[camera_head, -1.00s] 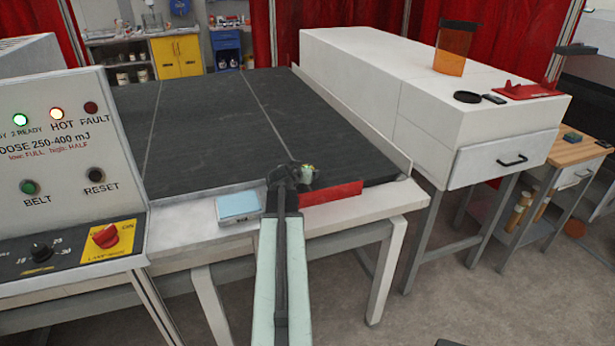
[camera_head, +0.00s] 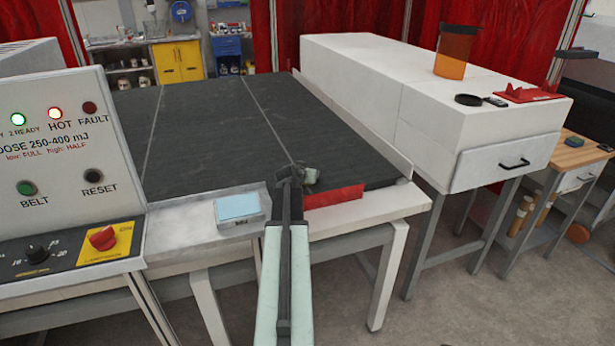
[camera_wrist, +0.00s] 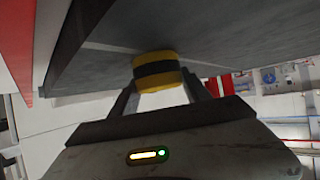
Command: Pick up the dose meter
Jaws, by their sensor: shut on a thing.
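A short round yellow thing with a black band (camera_wrist: 157,72), which looks like the dose meter, sits between the two fingers of my gripper (camera_wrist: 162,86) in the wrist view. The fingers touch it on both sides, so my gripper is shut on it. The dark belt is close behind it; I cannot tell whether they touch. In the head view my gripper (camera_head: 296,174) is at the near edge of the belt, and my arm hides most of what it holds.
The dark belt (camera_head: 215,135) is bare. A pale box with a blue top (camera_head: 238,206) is left of my gripper, a red bar (camera_head: 334,195) right of it. The control panel (camera_head: 70,150) stands at left. A white cabinet (camera_head: 420,85) at right carries an amber container (camera_head: 455,52).

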